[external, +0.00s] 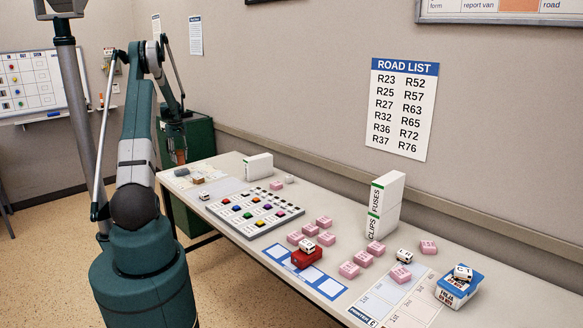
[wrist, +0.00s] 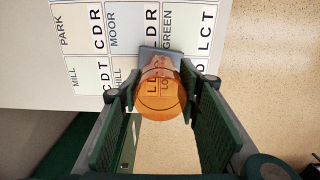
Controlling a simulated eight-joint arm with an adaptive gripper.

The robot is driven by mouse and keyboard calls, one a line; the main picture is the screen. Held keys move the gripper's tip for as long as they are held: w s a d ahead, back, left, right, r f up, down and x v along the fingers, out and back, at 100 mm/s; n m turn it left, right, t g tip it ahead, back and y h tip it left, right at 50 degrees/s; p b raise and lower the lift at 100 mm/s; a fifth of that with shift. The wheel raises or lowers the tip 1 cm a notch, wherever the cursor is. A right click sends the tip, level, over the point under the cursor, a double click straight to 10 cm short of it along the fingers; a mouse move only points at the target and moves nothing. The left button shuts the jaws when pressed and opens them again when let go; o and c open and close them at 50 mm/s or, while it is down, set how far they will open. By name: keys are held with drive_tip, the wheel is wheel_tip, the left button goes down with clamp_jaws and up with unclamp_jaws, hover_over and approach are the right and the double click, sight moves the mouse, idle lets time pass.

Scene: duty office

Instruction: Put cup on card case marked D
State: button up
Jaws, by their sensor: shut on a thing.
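My gripper (wrist: 160,88) is shut on a translucent orange cup (wrist: 160,98), which sits between the two green fingers in the wrist view. In the external view my gripper (external: 178,150) is at the far left end of the table, with the orange cup (external: 180,157) small at its tip. The cup appears to be above the table surface. Behind the cup in the wrist view is a grey-blue flat piece (wrist: 148,50), partly covered by the cup. Lettering shows through the cup but is only partly legible. I cannot make out a card case marked D.
A printed sheet of lettered cells (wrist: 90,60) lies under the gripper near the table edge. A small tan block (external: 198,180) and a grey piece (external: 182,172) lie at that table end. A grey tray of coloured pieces (external: 250,213), pink blocks (external: 349,269) and white boxes (external: 386,205) stand farther right.

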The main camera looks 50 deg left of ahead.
sight(180, 162)
drive_tip(key=shift+f, duration=0.1)
drive_tip(key=shift+f, duration=1.75)
drive_tip(key=shift+f, duration=0.15)
drive_tip(key=o, duration=0.8)
drive_tip(key=shift+o, duration=0.2)
wheel_tip(180, 162, up, 12)
drive_tip(key=shift+r, duration=0.2)
